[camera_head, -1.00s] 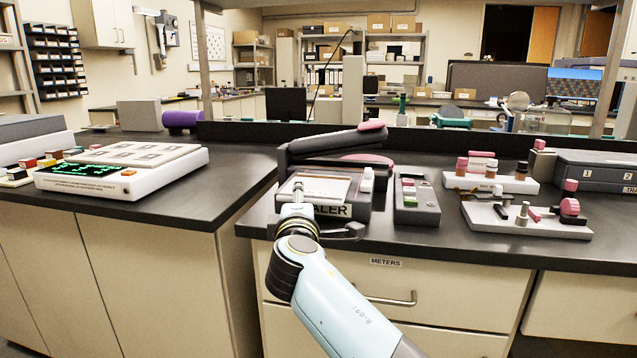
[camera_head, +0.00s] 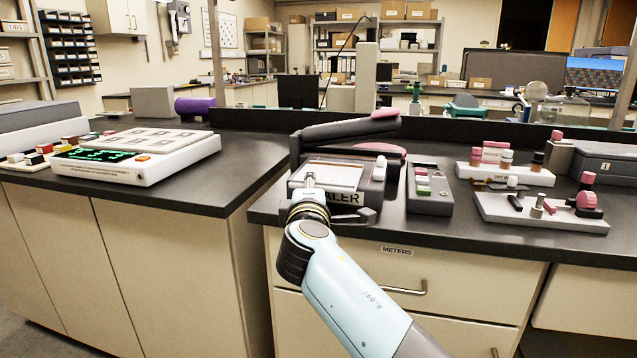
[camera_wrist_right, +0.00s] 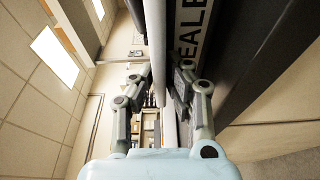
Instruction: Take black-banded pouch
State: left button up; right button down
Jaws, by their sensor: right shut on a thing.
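The sealer (camera_head: 375,197) stands open on the dark counter, its lid raised. A pale, flat pouch (camera_head: 338,173) lies on the sealer's bed. I cannot make out a black band on it. My right gripper (camera_head: 310,182) is at the pouch's front left edge in the head view, its fingertips small there. In the right wrist view the gripper (camera_wrist_right: 160,90) is shut on a thin pale sheet (camera_wrist_right: 156,40) seen edge-on, which I take to be the pouch. The sealer's lettered front (camera_wrist_right: 192,35) is close beside the right finger. My left gripper is out of view.
A grey unit with coloured buttons (camera_head: 429,190) stands right of the sealer. Further right are white trays (camera_head: 545,213) with small pink and dark parts. A white device with a green display (camera_head: 140,158) is on the left counter. A gap of bare counter (camera_head: 245,170) lies between.

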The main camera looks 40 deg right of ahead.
notch_tip(320, 180, up, 18)
jog(key=p, duration=0.5)
dwell(0.5)
